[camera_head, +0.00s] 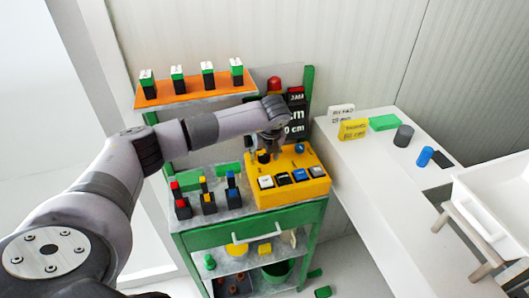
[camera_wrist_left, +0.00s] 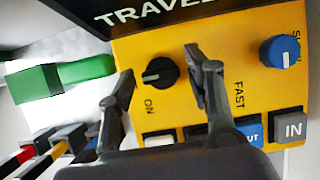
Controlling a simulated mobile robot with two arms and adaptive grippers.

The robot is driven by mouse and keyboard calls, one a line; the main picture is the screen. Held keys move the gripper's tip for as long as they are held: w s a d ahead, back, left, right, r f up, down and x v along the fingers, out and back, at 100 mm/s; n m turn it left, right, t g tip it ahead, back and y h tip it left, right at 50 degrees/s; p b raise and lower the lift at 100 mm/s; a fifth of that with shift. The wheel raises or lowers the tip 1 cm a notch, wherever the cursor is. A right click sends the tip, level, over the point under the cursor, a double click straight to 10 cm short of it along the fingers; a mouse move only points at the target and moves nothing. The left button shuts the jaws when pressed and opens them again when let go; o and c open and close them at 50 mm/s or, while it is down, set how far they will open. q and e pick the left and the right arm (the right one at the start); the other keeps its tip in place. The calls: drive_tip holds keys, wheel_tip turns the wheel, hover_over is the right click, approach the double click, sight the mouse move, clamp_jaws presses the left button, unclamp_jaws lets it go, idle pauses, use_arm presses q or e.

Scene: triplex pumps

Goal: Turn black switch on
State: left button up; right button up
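The black switch (camera_wrist_left: 160,72) is a round knob with a pale mark, on the yellow control panel (camera_wrist_left: 133,50) beside the word "ON". My left gripper (camera_wrist_left: 160,82) is open in the left wrist view, with one finger on each side of the switch and gaps to both. In the head view my left gripper (camera_head: 270,143) hangs over the back left of the yellow panel (camera_head: 318,170), and the switch (camera_head: 263,156) shows just below it. My right gripper is not in view.
A blue knob (camera_wrist_left: 280,52) and push buttons (camera_wrist_left: 288,127) share the panel. A green-handled object (camera_wrist_left: 65,77) lies beside it. Coloured levers (camera_head: 207,197) stand to the left. An orange shelf (camera_head: 195,92) is above. A white table (camera_head: 390,160) stands to the right.

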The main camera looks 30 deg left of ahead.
use_arm(q)
drive_tip(key=c, duration=0.9)
drive_tip(key=shift+c, duration=0.2)
drive_tip(key=n+b, duration=0.2)
drive_tip(key=shift+w+d+f+g+b, duration=0.1)
drive_tip(key=shift+f+g+b, duration=0.05)
drive_tip(key=shift+g+b, duration=0.2)
drive_tip(key=n+g+b, duration=0.1)
drive_tip(key=n+b, duration=0.1)
drive_tip(key=shift+w+n+y, duration=0.1)
drive_tip(key=shift+n+y, duration=0.3)
drive_tip(key=n+g+b, duration=0.1)
drive_tip(key=n+b, duration=0.1)
drive_tip(key=n, duration=0.1)
drive_tip(key=shift+n, duration=0.3)
drive_tip(key=shift+w+r+n+g+b, duration=0.15)
drive_tip(key=shift+n+g+b, duration=0.5)
drive_tip(key=shift+n, duration=0.95)
drive_tip(key=shift+r+n, duration=0.1)
drive_tip(key=shift+n, duration=0.2)
